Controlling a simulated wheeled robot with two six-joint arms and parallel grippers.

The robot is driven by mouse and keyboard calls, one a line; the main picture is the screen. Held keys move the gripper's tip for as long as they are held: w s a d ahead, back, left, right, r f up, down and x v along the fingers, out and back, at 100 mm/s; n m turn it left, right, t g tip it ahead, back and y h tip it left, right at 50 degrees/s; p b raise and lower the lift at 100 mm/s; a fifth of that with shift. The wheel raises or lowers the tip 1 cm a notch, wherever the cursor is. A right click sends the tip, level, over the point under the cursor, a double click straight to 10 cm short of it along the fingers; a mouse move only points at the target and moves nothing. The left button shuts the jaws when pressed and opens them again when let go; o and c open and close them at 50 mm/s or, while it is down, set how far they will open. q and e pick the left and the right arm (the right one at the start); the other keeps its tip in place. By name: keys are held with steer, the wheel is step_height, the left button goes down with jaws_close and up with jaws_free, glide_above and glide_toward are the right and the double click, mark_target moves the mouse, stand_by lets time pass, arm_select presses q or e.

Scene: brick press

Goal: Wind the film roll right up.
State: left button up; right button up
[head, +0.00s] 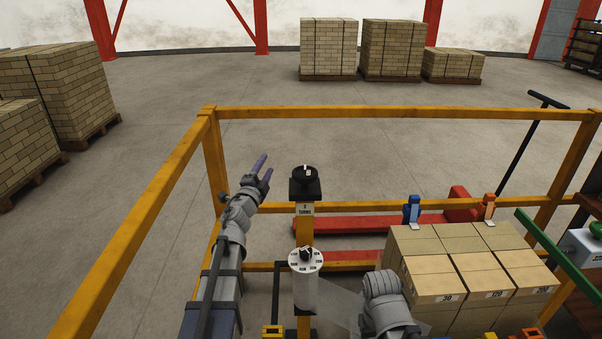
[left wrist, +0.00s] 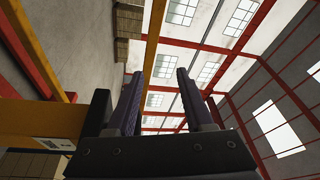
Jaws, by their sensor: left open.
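The white film roll (head: 304,292) stands upright below a round white dial (head: 296,266) with a black knob on it. A translucent sheet (head: 343,306) stretches from the roll to the right, towards my right arm. Above the dial, a yellow post carries a label reading "2 turns" (head: 305,209) and a black round knob (head: 304,172) with a white mark on top. My left gripper (head: 264,168) is open and empty, left of this knob and apart from it. In the left wrist view its two fingers (left wrist: 160,95) are apart with nothing between them. My right gripper is out of view.
A yellow rail frame (head: 400,113) surrounds the station. A red pallet truck (head: 380,224) lies beyond. A green bar (head: 560,251) crosses at the far right.

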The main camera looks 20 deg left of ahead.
mark_target(301, 172)
arm_select(q)
steer(key=s+d+f+m+g+h, duration=0.1)
steer(key=d+m+g+h, duration=0.15)
steer(key=m+h, duration=0.3)
steer(key=s+d+f+m+g+h, duration=0.1)
steer(key=d+f+m+g+h, duration=0.15)
steer(key=m+h, duration=0.3)
steer(key=shift+m+t+y, duration=0.3)
steer(key=shift+m+y, duration=0.1)
steer(key=shift+d+r+x, duration=0.1)
steer(key=shift+r+x, duration=0.05)
steer(key=shift+x, duration=1.2)
steer(key=shift+d+r+x, duration=0.1)
steer(key=shift+r+x, duration=0.05)
steer(key=shift+x, duration=1.2)
steer(key=shift+d+r+x, duration=0.1)
steer(key=shift+r+x, duration=0.05)
steer(key=shift+x, duration=1.25)
steer(key=shift+s, duration=0.2)
jaws_close()
